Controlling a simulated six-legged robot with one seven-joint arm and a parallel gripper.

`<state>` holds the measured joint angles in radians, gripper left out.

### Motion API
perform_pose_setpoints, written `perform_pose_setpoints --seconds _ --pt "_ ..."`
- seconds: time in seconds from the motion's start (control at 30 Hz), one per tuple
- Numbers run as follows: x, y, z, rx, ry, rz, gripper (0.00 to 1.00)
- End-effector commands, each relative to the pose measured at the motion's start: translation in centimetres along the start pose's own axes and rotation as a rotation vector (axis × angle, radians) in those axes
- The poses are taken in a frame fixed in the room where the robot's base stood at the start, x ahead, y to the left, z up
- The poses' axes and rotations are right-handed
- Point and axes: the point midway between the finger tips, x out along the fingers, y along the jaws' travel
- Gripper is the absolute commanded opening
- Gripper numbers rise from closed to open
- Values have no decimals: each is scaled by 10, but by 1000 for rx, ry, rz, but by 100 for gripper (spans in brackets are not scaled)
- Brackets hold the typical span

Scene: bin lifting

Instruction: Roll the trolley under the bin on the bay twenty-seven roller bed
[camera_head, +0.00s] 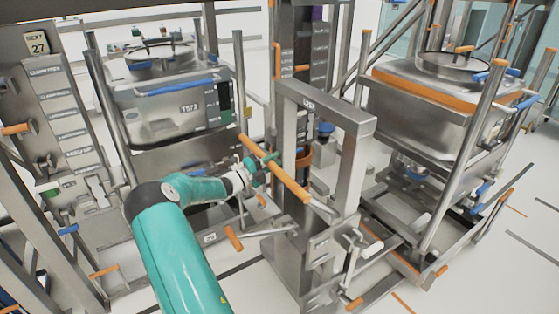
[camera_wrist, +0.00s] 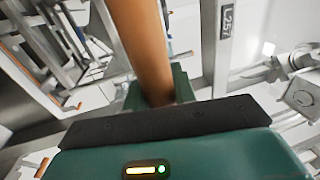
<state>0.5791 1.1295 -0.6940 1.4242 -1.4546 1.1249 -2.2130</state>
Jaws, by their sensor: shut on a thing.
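My gripper (camera_head: 257,170) is shut on an orange bar handle (camera_head: 283,178). In the wrist view the orange handle (camera_wrist: 143,45) runs up from between my jaws (camera_wrist: 155,95). The handle appears to belong to the steel trolley (camera_head: 344,195), a tall squared frame on a low base with orange-tipped levers. A steel bin (camera_head: 150,118) marked T572, with a blue bar on its front, stands behind my arm at upper left. It is beside a post with a sign (camera_head: 37,43) reading 27. The roller bed under it is largely hidden by my arm.
A second steel bin (camera_head: 433,95) with an orange band stands in a frame at right. A labelled post (camera_head: 60,110) and orange-tipped levers (camera_head: 103,271) are at left. A dark column (camera_head: 300,50) rises behind the trolley. White floor (camera_head: 440,290) is open at front right.

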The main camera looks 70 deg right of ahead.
Motion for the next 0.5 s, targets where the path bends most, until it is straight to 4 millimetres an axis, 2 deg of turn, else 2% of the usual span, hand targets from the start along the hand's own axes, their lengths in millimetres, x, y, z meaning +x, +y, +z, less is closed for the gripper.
perform_pose_setpoints --seconds 0.23,0.27,0.3,0.37,0.5 --pt "4 -2 0 1 -1 -2 0" --pt "4 -2 0 1 -1 -2 31" --pt "3 -2 0 1 0 -2 39" --pt "3 -2 0 1 0 -2 49" --pt "3 -1 -1 0 1 -2 49"
